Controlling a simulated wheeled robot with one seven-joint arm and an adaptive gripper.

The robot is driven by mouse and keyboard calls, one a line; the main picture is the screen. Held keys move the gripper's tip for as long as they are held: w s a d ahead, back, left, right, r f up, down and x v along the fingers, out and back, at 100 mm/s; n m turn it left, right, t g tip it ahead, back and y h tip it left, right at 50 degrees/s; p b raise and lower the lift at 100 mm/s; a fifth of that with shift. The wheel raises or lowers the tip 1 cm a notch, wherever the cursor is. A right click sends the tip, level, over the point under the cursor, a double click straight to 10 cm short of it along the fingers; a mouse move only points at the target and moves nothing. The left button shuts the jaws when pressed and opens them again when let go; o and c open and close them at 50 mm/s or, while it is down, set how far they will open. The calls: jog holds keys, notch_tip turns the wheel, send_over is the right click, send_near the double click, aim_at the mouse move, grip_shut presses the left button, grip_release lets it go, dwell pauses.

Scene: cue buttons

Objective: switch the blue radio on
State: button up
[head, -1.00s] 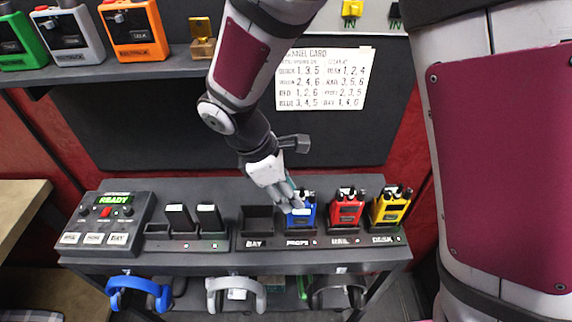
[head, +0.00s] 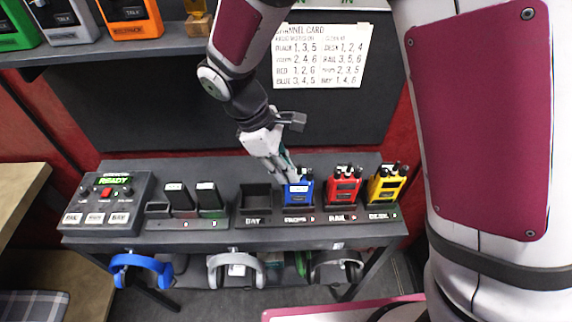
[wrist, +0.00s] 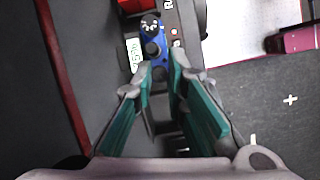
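The blue radio (head: 298,194) stands upright in the charger slot labelled PROPS, on the dark desk. In the wrist view the blue radio (wrist: 158,48) shows from above, with knobs on its top. My gripper (head: 289,174) is right above it, at the radio's top. In the wrist view the two teal fingers of my gripper (wrist: 163,75) reach to the radio's near end, with a narrow gap between their tips. The fingers' tips seem close to a dark knob; I cannot tell whether they touch it.
A red radio (head: 344,186) and a yellow radio (head: 386,184) stand just right. The BAY slot (head: 254,200) on the left is empty. A control box (head: 108,200) reading READY is at the far left. A channel card (head: 318,56) hangs behind. Headphones (head: 140,268) hang below.

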jog(key=o, duration=0.3)
jog(key=shift+o, duration=0.2)
jog(key=shift+r, duration=0.1)
jog(key=v, duration=1.1)
jog(key=shift+r, duration=0.4)
jog(key=shift+w+a, duration=0.1)
jog(key=s+d+r+m+t+y, duration=0.2)
jog(key=s+d+r+m, duration=0.3)
jog(key=d, duration=0.5)
jog(key=s+d+r+m+t+y, duration=0.2)
jog(key=s+d+r+m+t, duration=0.2)
jog(key=s+d+m, duration=0.5)
jog(key=shift+d+r+m+y, duration=0.3)
jog(key=shift+d+r+m, duration=0.2)
jog(key=shift+d+r, duration=0.3)
